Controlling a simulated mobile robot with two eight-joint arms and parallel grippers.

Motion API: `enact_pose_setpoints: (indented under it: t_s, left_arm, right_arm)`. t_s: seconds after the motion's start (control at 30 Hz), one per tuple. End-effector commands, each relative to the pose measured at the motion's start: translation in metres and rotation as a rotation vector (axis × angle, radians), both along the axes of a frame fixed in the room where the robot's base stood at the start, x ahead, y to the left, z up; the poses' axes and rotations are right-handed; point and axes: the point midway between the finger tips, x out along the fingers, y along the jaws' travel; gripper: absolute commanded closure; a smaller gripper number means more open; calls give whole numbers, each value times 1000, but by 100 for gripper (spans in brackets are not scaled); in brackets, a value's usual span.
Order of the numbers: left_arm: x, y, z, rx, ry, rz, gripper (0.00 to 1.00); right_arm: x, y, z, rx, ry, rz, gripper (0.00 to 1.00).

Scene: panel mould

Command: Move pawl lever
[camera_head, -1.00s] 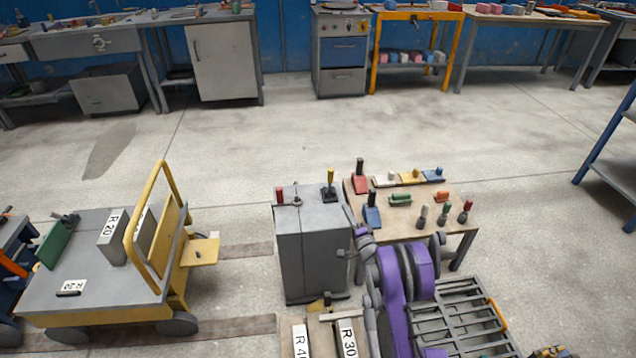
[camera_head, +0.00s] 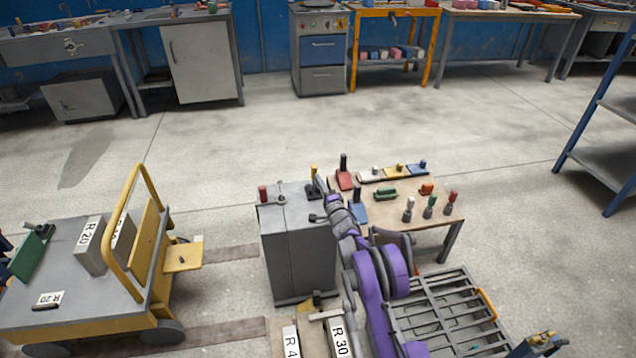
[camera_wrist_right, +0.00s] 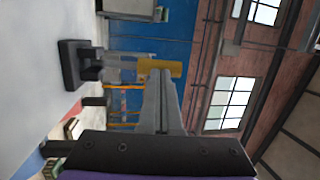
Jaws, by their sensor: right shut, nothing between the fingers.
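The lever (camera_head: 313,178), which I take for the pawl lever, stands on the grey cabinet (camera_head: 297,240). It has a yellow grip on a grey shaft and a black base. In the right wrist view its yellow grip (camera_wrist_right: 160,68) is just beyond my fingertips, and its black base (camera_wrist_right: 80,64) is at the left. My right gripper (camera_wrist_right: 160,85) is shut and empty, its fingers pointing at the grip. I cannot tell whether they touch. In the head view my right gripper (camera_head: 321,184) is beside the lever, on its right. My left gripper is out of view.
A red-topped knob (camera_head: 263,194) and a small grey lever (camera_head: 281,190) share the cabinet top. A wooden table (camera_head: 440,218) with several coloured handles stands close on the right. A yellow-framed cart (camera_head: 90,310) is at the left. Open floor lies behind.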

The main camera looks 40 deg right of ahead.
Motion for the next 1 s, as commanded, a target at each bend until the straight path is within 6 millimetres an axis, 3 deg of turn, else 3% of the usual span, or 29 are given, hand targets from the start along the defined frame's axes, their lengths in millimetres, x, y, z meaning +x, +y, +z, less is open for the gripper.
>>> enact_pose_setpoints:
  t_s: [0.57,1.0]
  left_arm:
    - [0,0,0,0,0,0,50]
    - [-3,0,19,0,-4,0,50]
  right_arm:
    - [7,-3,2,2,7,0,100]
    - [27,-13,13,56,104,0,100]
